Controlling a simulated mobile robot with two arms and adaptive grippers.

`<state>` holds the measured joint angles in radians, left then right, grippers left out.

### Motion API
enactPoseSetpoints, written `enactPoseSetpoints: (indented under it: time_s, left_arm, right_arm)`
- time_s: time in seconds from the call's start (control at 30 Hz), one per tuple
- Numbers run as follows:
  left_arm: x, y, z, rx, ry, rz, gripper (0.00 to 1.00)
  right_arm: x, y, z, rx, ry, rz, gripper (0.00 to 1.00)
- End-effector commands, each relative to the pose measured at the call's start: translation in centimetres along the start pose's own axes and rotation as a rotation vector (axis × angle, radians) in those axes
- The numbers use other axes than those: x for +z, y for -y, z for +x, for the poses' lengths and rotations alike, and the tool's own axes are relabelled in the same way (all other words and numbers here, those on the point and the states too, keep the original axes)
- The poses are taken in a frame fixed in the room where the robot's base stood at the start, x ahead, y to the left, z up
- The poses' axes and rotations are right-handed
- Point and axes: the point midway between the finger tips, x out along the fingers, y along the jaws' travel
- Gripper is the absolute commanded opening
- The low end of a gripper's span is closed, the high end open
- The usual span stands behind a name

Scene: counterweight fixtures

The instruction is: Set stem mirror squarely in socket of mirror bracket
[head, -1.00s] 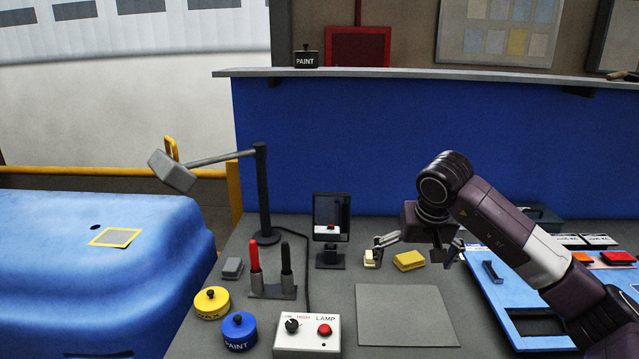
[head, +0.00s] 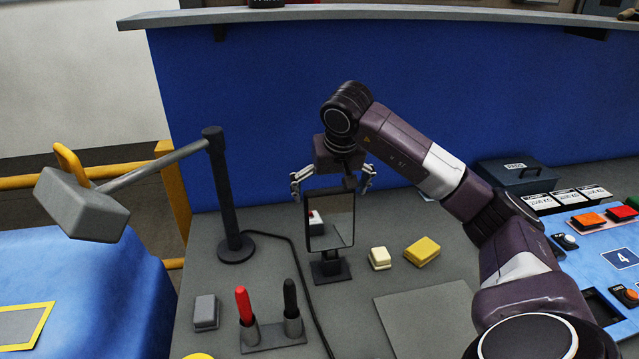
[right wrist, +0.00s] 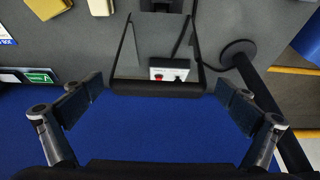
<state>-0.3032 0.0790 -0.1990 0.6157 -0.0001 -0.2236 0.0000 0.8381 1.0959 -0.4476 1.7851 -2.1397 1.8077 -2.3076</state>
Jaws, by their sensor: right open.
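The stem mirror (head: 331,220), a dark-framed rectangle, stands upright at the mirror bracket (head: 330,268), a dark block on the grey bench. How squarely its stem sits in the socket cannot be told. My right gripper (head: 333,182) is open at the mirror's top edge, one finger towards each side. In the right wrist view the mirror (right wrist: 155,45) lies between the open fingers of the gripper (right wrist: 160,88), with gaps on both sides. The bracket (right wrist: 160,5) is at the top edge there. My left gripper is not in view.
A lamp post (head: 222,195) with a grey head stands left of the mirror. Red and black markers (head: 266,318) stand in front. A cream block (head: 380,258) and a yellow sponge (head: 422,251) lie to the right. A blue panel (head: 625,258) is at far right.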

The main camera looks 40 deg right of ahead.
Motion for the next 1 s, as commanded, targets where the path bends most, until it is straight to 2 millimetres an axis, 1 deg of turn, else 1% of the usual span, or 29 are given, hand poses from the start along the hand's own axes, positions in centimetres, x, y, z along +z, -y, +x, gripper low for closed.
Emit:
enactPoseSetpoints:
  time_s: [0.03,0.13,0.3,0.4,0.6,0.8,0.83,0.87,1.0]
  left_arm:
    - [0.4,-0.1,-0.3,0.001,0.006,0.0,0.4]
    - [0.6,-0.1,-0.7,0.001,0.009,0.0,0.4]
    - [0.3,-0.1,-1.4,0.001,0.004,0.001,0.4]
    - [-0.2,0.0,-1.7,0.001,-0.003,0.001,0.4]
    - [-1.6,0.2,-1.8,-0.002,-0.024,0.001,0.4]
    - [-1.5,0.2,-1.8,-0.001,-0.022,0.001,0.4]
    - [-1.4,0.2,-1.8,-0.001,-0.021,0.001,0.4]
    - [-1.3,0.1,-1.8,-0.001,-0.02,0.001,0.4]
    - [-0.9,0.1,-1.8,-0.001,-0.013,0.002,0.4]
  right_arm:
    - [0.1,0.0,0.6,0.001,0.006,0.0,1.0]
    - [0.2,0.0,2.2,0.001,0.008,0.0,1.0]
    - [0.2,0.0,4.7,0.0,0.007,0.0,1.0]
    - [0.1,0.0,5.8,0.0,0.006,0.0,1.0]
    - [0.1,0.0,6.8,0.0,0.003,-0.001,1.0]
    - [0.1,0.0,6.9,0.0,0.002,-0.001,1.0]
    - [0.1,0.0,6.9,0.0,0.002,-0.001,0.99]
    - [0.1,0.0,6.9,0.0,0.002,-0.001,0.96]
    - [0.1,0.0,6.9,0.0,0.002,-0.001,0.8]
